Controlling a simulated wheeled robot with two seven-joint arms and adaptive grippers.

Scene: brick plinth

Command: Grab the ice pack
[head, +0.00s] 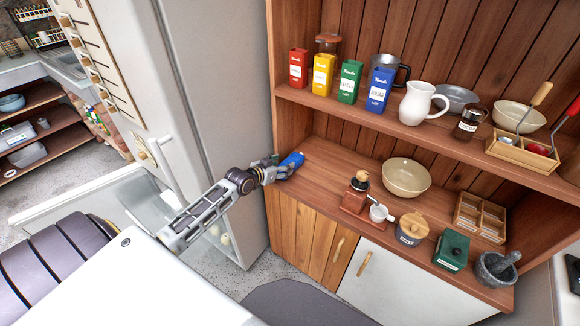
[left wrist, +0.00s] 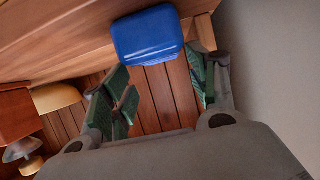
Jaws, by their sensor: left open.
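The ice pack is a blue, rounded block (head: 292,160) at the left end of the wooden cabinet's lower shelf in the head view. It also shows at the top of the left wrist view (left wrist: 148,36). My left gripper (head: 276,170) reaches in from the left, right beside the pack and overlapping its near side in the head view. In the left wrist view the gripper (left wrist: 161,88) is open, with its green-padded fingers apart and nothing held between them. The pack appears just beyond the fingertips; I cannot tell whether they touch it. My right gripper is not in view.
The wooden cabinet's side edge (head: 272,90) and a pale refrigerator (head: 215,90) stand close to my left arm. A coffee grinder (head: 356,195) and a cream bowl (head: 406,177) stand right of the pack. Above is a shelf (head: 400,128) with colored boxes.

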